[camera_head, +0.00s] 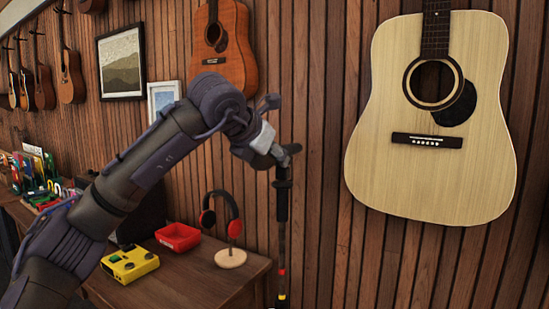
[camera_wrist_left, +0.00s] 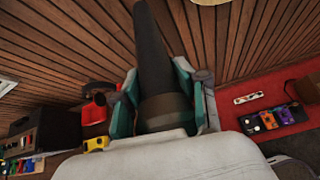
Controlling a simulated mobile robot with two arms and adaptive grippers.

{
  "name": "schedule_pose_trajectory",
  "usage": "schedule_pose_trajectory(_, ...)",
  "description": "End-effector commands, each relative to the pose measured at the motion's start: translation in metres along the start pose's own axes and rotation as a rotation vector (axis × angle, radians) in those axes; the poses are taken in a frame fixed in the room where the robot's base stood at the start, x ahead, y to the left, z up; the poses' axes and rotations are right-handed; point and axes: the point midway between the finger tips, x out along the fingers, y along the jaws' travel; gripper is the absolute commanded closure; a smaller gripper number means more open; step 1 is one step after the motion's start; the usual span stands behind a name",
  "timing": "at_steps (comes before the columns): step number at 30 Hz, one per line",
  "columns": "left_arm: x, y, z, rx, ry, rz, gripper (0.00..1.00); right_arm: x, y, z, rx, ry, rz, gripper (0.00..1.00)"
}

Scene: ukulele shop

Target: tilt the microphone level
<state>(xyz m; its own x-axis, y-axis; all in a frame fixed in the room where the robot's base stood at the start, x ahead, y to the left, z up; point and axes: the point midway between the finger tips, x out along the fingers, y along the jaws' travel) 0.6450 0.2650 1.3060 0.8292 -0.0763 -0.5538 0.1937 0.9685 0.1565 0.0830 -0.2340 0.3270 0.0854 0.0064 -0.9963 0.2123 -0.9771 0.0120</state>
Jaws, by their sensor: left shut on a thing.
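My left gripper (camera_head: 268,143) is at the top of a dark upright stand (camera_head: 282,198), in front of the wooden wall. In the left wrist view its teal-padded fingers (camera_wrist_left: 160,98) are shut on the microphone (camera_wrist_left: 153,45), a dark tapered body with a brownish band between the pads. In the head view the gripper and wrist hide most of the microphone, so its exact tilt is hard to tell. The stand has red and yellow bands low down. My right gripper is not in view.
A wooden table (camera_head: 190,283) at lower left bears a yellow pedal (camera_head: 130,264), a red tray (camera_head: 178,237) and headphones on a stand (camera_head: 231,257). A pale guitar (camera_head: 435,165) hangs to the right and an orange-brown one (camera_head: 222,60) hangs behind my arm. The wall between them is bare.

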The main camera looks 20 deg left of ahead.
Motion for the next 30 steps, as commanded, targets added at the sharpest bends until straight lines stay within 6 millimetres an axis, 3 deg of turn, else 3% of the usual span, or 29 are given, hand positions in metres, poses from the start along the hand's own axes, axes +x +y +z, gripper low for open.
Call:
schedule_pose_trajectory(1,0.002,-0.001,-0.004,0.0,0.013,-0.002,0.56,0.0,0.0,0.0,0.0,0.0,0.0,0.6)
schedule_pose_trajectory(5,0.001,0.0,-0.003,0.0,0.009,-0.001,0.35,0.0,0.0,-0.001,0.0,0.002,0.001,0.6)
schedule_pose_trajectory(17,-0.007,0.0,0.0,0.0,0.001,0.0,0.35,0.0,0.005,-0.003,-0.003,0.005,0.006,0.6)
schedule_pose_trajectory(30,-0.093,0.001,-0.001,-0.001,0.001,0.001,0.35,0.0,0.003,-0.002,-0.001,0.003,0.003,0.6)
